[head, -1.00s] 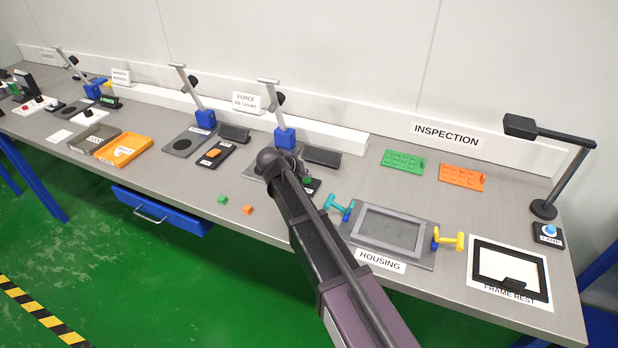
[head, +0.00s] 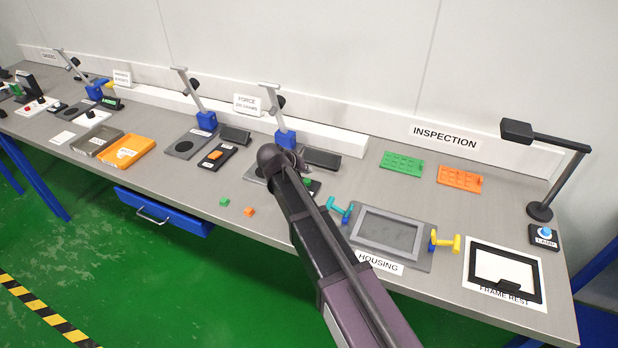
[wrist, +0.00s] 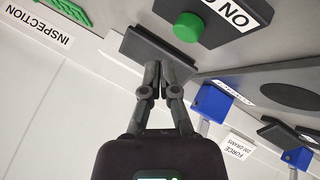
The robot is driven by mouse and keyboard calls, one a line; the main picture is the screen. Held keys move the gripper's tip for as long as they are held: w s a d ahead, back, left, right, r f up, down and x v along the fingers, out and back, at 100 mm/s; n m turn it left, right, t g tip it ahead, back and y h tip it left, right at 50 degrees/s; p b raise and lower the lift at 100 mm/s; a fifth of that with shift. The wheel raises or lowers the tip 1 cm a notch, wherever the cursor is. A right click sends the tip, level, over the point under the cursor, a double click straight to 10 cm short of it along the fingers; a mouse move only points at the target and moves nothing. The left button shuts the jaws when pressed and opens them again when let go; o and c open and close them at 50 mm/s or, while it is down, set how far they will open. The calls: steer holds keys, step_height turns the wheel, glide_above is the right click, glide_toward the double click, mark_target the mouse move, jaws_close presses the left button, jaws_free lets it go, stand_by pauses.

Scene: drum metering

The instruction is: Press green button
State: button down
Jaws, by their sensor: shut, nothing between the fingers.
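The green button (wrist: 188,27) is a round cap on a dark box with a white label whose visible part reads "ON". In the head view the button (head: 307,181) is mostly hidden behind my arm, with a bit of green showing. My gripper (wrist: 166,68) is shut and empty. In the wrist view its fingertips overlap a dark grey plate (wrist: 150,48) beside the button box, and appear apart from the button. In the head view the fingers are hidden by my arm.
A blue-based press (head: 285,138) and a dark screen (head: 321,158) stand close behind the arm's end. A housing fixture (head: 390,232) with teal and yellow clamps lies to the right. Small green (head: 224,201) and orange (head: 249,211) cubes lie to the left.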

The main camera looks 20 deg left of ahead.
mark_target(306, 181)
steer(key=shift+r+p, duration=1.95)
steer(key=shift+r, duration=0.25)
steer(key=shift+s, duration=0.1)
